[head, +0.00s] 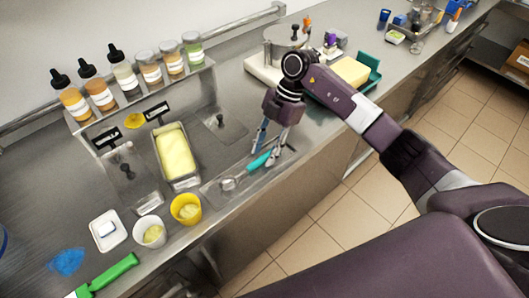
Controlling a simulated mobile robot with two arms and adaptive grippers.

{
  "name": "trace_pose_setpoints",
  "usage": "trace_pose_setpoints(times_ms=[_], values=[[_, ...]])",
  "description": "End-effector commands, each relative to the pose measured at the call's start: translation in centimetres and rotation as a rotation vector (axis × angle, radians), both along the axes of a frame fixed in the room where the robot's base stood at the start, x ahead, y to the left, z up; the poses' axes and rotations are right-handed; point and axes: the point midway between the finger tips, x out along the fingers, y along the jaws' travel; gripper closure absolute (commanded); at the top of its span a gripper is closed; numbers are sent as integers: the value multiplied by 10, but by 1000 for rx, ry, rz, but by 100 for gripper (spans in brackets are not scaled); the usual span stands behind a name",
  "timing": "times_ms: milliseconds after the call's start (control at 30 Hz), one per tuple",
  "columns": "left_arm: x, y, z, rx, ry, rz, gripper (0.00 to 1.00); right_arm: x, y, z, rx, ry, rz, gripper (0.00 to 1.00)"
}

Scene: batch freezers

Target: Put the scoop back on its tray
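The scoop has a teal handle (259,162) and a metal head (229,183). It lies at the shallow metal tray (212,196) near the counter's front edge, its head over the tray and its handle pointing right. Whether it rests fully on the tray is hard to tell. My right gripper (265,157) points down over the handle, with its two fingertips apart on either side of it. A gap seems to show between fingers and handle. My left gripper is not in view.
A pan of yellow ice cream (177,153) stands left of the tray. A yellow cup (186,208) and a white cup (150,232) stand near the front edge. A rack of bottles (140,95) is behind. A green-handled spatula (112,272) lies at lower left.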

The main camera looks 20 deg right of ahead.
Motion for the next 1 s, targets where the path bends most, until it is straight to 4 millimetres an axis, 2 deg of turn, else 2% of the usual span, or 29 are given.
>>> trace_pose_setpoints(times_ms=[300,500,700,1000], values=[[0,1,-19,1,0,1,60,10,-27,59,-1,-5,-2,67],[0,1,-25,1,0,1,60,14,-39,89,-2,-3,-1,67],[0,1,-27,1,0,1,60,15,-44,101,-1,1,0,67],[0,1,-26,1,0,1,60,15,-44,102,-1,1,0,67]])
